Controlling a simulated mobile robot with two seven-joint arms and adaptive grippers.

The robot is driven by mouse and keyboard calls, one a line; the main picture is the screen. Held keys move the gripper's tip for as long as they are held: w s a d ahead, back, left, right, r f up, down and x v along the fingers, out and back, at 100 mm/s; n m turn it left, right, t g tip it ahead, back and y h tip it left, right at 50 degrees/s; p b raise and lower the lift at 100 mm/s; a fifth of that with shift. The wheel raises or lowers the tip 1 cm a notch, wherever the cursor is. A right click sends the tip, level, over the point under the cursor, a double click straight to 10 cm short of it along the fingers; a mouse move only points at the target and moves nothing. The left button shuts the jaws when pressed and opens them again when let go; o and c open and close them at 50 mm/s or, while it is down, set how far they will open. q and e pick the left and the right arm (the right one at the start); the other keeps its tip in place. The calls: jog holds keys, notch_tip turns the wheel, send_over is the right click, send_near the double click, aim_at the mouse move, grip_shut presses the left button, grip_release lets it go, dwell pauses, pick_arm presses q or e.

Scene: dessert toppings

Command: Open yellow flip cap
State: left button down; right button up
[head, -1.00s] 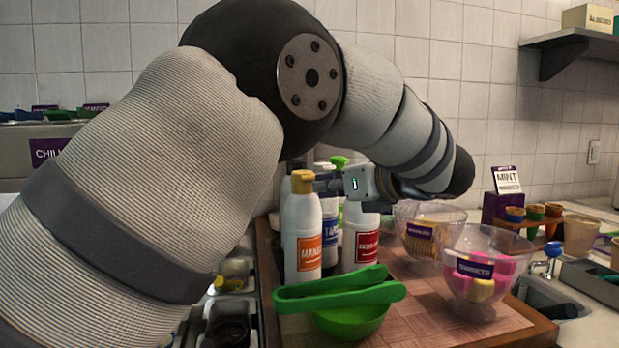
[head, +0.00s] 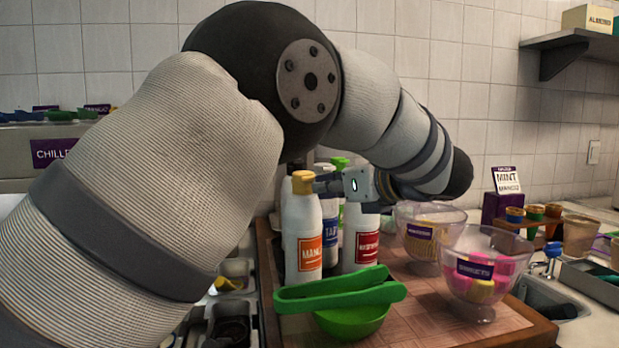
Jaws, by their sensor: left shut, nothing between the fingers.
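A white bottle with an orange label (head: 303,240) stands upright at the front left of the wooden board. Its yellow flip cap (head: 303,182) is on top and looks closed. My left gripper (head: 324,184) reaches in from the right at cap height, with its fingers shut and empty. The fingertips are beside the right side of the cap; I cannot tell whether they touch it. My right gripper is not in view.
A red-labelled bottle (head: 361,240) and a blue-labelled bottle (head: 330,235) stand close behind. Green tongs (head: 340,290) rest over a green bowl (head: 352,322) in front. Glass bowls (head: 478,295) stand to the right on the board (head: 415,330).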

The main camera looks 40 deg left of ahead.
pick_arm(q)
jog(key=shift+r, duration=0.1)
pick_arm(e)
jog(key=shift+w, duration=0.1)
pick_arm(q)
notch_tip(320, 180, up, 3)
jog(key=shift+f+p, duration=0.1)
jog(key=shift+p, duration=0.2)
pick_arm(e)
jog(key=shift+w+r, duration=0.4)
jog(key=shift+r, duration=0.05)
pick_arm(q)
jog(key=shift+w+a+r, duration=0.1)
jog(key=shift+a+r, duration=0.25)
jog(key=shift+a, duration=0.2)
jog(key=shift+w+a+r, duration=0.1)
jog(key=shift+a+r, duration=0.2)
jog(key=shift+a, duration=0.35)
